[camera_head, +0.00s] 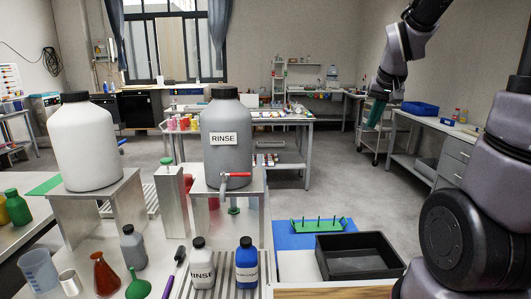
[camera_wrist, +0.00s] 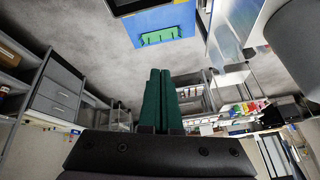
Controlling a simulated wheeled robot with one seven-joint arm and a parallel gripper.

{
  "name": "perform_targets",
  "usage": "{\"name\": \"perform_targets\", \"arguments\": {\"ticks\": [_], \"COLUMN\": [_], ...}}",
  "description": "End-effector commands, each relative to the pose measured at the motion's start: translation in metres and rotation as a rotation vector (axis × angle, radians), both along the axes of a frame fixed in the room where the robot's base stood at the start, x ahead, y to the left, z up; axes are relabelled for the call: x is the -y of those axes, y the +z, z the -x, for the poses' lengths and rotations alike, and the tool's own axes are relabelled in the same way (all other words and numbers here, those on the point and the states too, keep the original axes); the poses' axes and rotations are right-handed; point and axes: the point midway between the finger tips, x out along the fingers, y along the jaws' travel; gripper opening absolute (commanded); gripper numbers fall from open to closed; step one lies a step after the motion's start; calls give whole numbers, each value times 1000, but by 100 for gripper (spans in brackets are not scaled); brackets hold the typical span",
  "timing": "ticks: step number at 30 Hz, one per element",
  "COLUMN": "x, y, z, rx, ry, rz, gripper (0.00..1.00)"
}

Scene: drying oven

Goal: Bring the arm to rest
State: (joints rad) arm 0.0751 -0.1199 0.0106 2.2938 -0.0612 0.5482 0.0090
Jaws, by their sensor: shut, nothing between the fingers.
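My gripper (camera_head: 376,113) hangs at the end of my raised arm at the upper right of the head view, with its green fingers pointing down. In the wrist view the two green fingers (camera_wrist: 160,97) lie side by side and touch along their length. Nothing is between them. The gripper is in free air, apart from the benches and from any object. My arm comes in from the right edge of the head view.
A black tray (camera_head: 359,277) and a green pegged rack (camera_head: 323,225) on a blue mat are at the front, left of my arm's base. A grey RINSE jug (camera_head: 226,160) stands on a metal stand. A side bench (camera_head: 440,124) with a blue bin (camera_head: 420,108) is behind my arm.

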Motion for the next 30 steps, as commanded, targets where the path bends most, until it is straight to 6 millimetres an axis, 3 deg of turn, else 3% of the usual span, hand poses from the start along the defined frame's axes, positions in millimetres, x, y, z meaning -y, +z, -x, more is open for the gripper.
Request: {"name": "perform_targets", "arguments": {"ticks": [1,6,12,15,20,30], "x": [-6,-26,-46,-53,-57,-57], "y": [18,56,79,82,84,84], "z": [18,81,148,170,186,187], "rx": [21,60,95,105,110,109], "ry": [-6,-25,-32,-31,-30,-30], "rz": [-16,-83,-163,-190,-211,-212], "gripper": [0,0,0,0,0,0]}}
